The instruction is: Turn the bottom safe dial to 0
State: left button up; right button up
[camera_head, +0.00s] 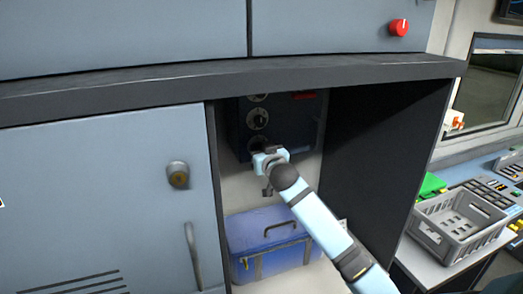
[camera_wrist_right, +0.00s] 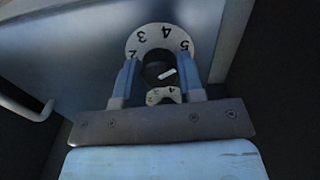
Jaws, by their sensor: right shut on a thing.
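The dark safe (camera_head: 285,122) is mounted inside the open cabinet bay, with dials in a column on its front. A middle dial (camera_head: 257,118) shows above my gripper. The bottom safe dial (camera_head: 259,143) is largely hidden behind my right gripper (camera_head: 266,160). In the right wrist view, the dial (camera_wrist_right: 160,70) has a pale numbered ring and a dark knob with a white mark. My right gripper (camera_wrist_right: 160,85) has its two blue fingers on either side of the knob, shut on it. The numbers 2, 3, 4 and 5 are readable; 0 is not visible. My left gripper is not in view.
A blue box (camera_head: 268,240) with a handle sits below the safe. A closed grey cabinet door (camera_head: 110,190) is at the left. A dark side wall (camera_head: 385,150) bounds the bay at the right. A grey crate (camera_head: 460,222) stands outside it.

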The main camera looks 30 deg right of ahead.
jog(key=m, duration=2.4)
jog(key=shift+d+f, duration=0.1)
jog(key=shift+f, duration=0.05)
dwell(2.1)
dwell(0.4)
jog(key=o, duration=0.9)
